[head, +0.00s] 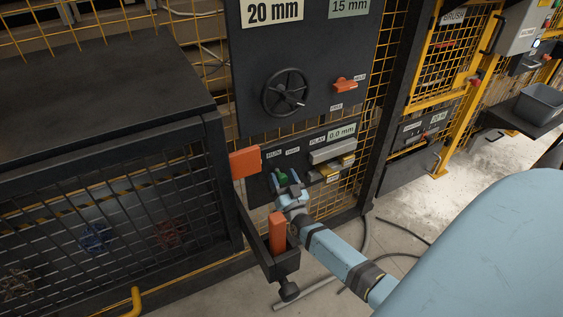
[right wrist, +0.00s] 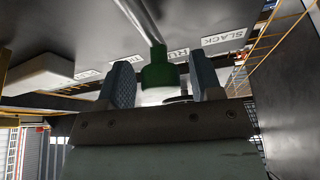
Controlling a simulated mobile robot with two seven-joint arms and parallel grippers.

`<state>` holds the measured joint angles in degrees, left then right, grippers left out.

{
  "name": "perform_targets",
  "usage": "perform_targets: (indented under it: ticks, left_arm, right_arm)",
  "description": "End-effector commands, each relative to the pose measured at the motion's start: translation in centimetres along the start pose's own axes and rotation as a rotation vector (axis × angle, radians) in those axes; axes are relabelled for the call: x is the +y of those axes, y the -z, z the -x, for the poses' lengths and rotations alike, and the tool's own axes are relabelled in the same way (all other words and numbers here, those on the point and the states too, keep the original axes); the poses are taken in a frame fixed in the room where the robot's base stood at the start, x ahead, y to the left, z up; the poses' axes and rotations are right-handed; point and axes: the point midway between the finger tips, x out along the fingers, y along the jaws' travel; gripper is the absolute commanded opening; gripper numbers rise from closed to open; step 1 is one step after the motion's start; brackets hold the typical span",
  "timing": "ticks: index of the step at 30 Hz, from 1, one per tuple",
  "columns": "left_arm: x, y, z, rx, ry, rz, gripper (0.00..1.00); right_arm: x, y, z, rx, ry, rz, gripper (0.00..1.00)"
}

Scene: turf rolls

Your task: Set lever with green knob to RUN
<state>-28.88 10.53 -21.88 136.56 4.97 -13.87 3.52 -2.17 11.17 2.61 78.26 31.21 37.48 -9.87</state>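The lever's green knob (head: 283,177) is on the lower dark panel (head: 262,186) in the head view, below the small labels RUN (head: 273,154) and SLACK (head: 292,150). My right gripper (head: 288,188) is at the knob and partly covers the lever. In the right wrist view the green knob (right wrist: 158,72), on a metal rod (right wrist: 148,22), sits between the two open fingers of my right gripper (right wrist: 162,80). A gap shows on each side of it. A SLACK label (right wrist: 224,37) and a partly hidden RUN label (right wrist: 180,53) are behind. My left gripper is out of view.
A black handwheel (head: 286,93) and an orange handle (head: 345,85) are on the upper panel. An orange block (head: 245,161) is left of the lever, and another orange piece (head: 277,231) stands in a black bracket (head: 286,264) below. A grey bar (head: 332,150) is right.

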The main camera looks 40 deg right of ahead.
Motion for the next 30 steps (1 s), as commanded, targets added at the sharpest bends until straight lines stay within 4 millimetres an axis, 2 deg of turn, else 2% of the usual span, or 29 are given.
perform_targets:
  ticks: [8, 11, 17, 24, 30]
  left_arm:
    - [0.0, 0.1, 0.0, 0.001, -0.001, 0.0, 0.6]
    - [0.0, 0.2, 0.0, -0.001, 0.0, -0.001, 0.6]
    - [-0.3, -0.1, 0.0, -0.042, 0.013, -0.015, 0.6]
    - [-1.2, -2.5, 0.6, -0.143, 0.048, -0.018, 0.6]
    - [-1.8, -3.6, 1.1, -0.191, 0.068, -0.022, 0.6]
  right_arm:
    - [0.0, 0.0, 0.1, -0.001, 0.001, 0.0, 0.6]
    - [0.0, 0.0, 0.7, -0.002, 0.001, 0.001, 0.6]
    - [-0.1, 0.1, 4.2, -0.005, -0.001, 0.0, 0.6]
    - [0.0, 0.1, 9.7, -0.004, 0.0, 0.001, 0.6]
    - [0.0, 0.0, 12.8, -0.002, -0.001, 0.0, 0.6]
